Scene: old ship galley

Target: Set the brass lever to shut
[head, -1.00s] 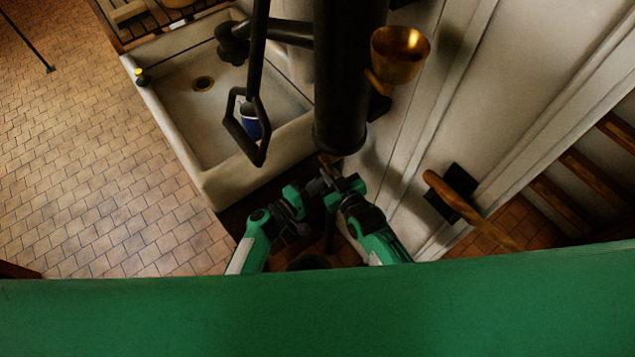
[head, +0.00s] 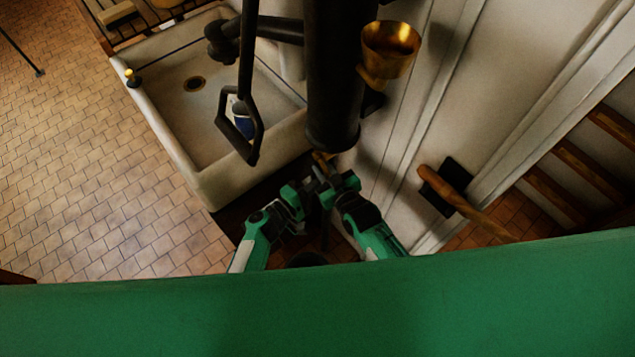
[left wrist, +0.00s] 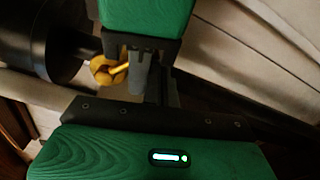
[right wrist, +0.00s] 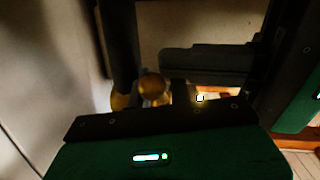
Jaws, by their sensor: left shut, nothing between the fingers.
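The brass lever (head: 322,158) shows as a small brass piece under the foot of the black pipe in the head view; most of it is hidden. In the left wrist view a brass ring-shaped piece with a short rod (left wrist: 108,71) lies beside grey fingers. A rounded brass end (right wrist: 153,87) shows beyond my right gripper's palm in the right wrist view. My left gripper (head: 310,187) is shut and empty, close to the lever. My right gripper (head: 331,178) is beside it, near the lever; its jaw opening is unclear. The lever's setting cannot be read.
The thick black pipe (head: 332,90) stands just beyond the grippers, with a brass cup (head: 391,50) beside it. A pale sink (head: 205,185) holding a blue cup (head: 242,120) is at left. A wooden handle (head: 465,203) sticks out at right. Tiled floor is open at far left.

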